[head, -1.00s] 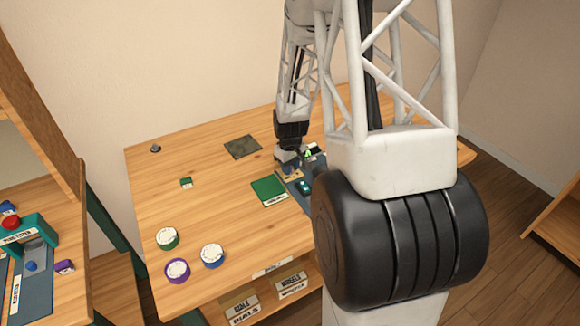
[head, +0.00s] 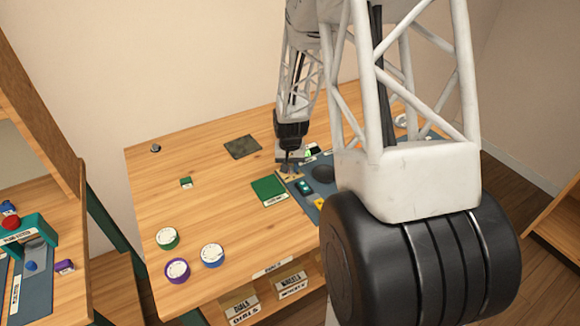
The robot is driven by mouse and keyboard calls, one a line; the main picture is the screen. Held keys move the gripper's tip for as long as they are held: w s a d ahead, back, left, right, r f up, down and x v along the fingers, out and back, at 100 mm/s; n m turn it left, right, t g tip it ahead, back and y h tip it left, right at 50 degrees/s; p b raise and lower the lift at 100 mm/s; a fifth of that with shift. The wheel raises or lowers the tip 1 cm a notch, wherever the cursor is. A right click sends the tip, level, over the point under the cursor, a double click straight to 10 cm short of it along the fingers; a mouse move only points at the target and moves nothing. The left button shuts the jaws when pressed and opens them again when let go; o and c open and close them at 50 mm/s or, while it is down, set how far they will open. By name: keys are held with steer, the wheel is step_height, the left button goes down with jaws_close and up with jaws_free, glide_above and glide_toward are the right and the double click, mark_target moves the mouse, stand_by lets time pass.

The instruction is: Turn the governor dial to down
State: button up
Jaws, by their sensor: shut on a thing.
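My gripper (head: 289,165) points down at the left end of a blue-grey panel (head: 312,199) on the wooden table, in the head view. It is shut on a small dial over a tan plate (head: 292,177). I take this for the governor dial; its label and pointer are too small to read, and my fingers hide most of it. A teal knob (head: 304,187), a dark round disc (head: 322,172) and a yellow piece (head: 320,203) sit nearby on the panel. My arm hides the panel's right part.
A green square plate (head: 269,190) lies just left of the panel. Green (head: 167,238), blue (head: 212,255) and purple (head: 177,271) round dials stand at the front left. A dark mat (head: 242,147) lies behind. The table's left middle is mostly clear.

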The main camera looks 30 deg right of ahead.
steer(key=shift+m, duration=0.4)
steer(key=o, duration=0.9)
steer(key=shift+o, duration=0.2)
steer(key=shift+r, duration=0.1)
steer(key=shift+r, duration=3.8)
steer(key=shift+r, duration=0.1)
